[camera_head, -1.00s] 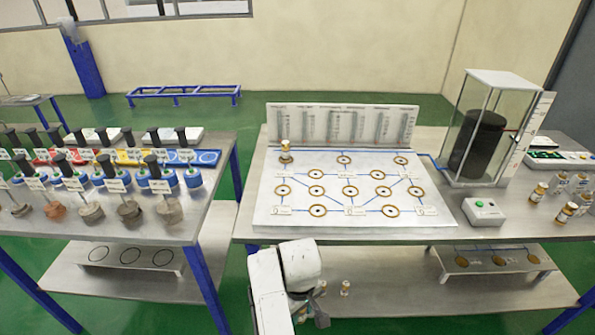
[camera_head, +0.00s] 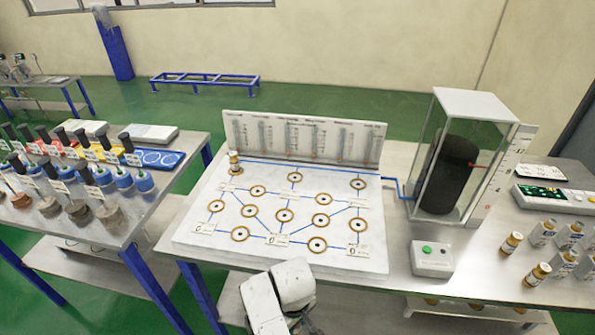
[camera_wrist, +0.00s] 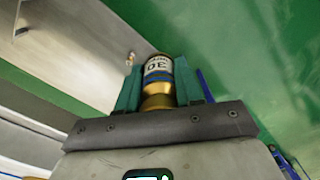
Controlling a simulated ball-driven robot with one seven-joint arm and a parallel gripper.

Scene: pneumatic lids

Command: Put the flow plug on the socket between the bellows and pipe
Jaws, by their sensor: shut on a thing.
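In the wrist view my gripper (camera_wrist: 158,86) is shut on a flow plug (camera_wrist: 157,70), a brass-coloured piece with a white and blue label that reads upside down, apparently 30. In the head view my arm is at the bottom edge below the board's front; the fingers and held plug are hidden there. The white board (camera_head: 210,246) carries several gold-ringed sockets joined by blue lines. A ringed socket (camera_head: 358,184) is at its upper right. A blue pipe (camera_head: 396,188) runs from the board to the clear case with the black bellows (camera_head: 448,176).
A brass plug (camera_head: 234,163) stands at the board's upper left. A white box with a green button (camera_head: 431,259) stands right of the board. Several brass plugs (camera_head: 511,243) stand at the right. The left table (camera_head: 150,215) holds weights and coloured trays. The table edge lies between arm and board.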

